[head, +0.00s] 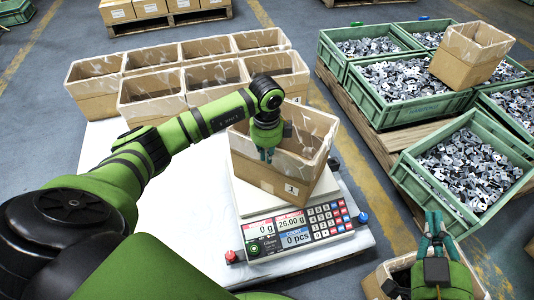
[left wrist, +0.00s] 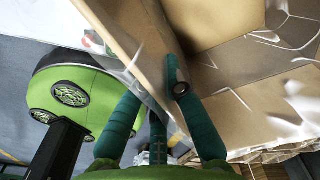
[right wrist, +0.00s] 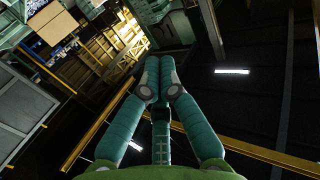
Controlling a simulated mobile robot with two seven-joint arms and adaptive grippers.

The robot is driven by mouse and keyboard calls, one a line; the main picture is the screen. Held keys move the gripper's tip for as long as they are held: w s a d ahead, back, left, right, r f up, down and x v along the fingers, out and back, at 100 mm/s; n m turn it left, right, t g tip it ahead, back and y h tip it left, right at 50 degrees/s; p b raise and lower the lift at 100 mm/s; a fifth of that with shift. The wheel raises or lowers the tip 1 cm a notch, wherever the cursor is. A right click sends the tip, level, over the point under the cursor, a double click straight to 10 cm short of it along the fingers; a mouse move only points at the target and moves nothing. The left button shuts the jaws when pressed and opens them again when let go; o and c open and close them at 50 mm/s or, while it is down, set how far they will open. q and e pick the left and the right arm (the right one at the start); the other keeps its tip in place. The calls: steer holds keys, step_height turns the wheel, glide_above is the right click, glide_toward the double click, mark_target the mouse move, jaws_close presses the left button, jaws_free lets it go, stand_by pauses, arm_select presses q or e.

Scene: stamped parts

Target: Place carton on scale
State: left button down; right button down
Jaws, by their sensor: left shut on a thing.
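An open brown carton (head: 268,177) with a label marked 1 is over the scale's plate (head: 243,197). It looks slightly tilted, and I cannot tell whether its bottom touches the plate. My left gripper (head: 266,155) is shut on the carton's wall; in the left wrist view the carton wall (left wrist: 135,40) runs between the fingers. The scale (head: 297,229) stands on the white table, with its lit display facing front. My right gripper (head: 434,222) is shut and empty at the lower right, its fingertips together in the right wrist view (right wrist: 157,75).
Several open cartons (head: 152,92) stand in rows at the table's back. Green crates (head: 402,168) of stamped parts stand at right, one bearing a carton (head: 467,55). Another carton (head: 374,284) is beside my right gripper. The white table (head: 185,205) is clear left of the scale.

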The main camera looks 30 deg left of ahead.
arm_select(q)
steer(key=shift+f, duration=0.1)
steer(key=c, duration=1.4)
jaws_free()
steer(key=shift+o, duration=0.2)
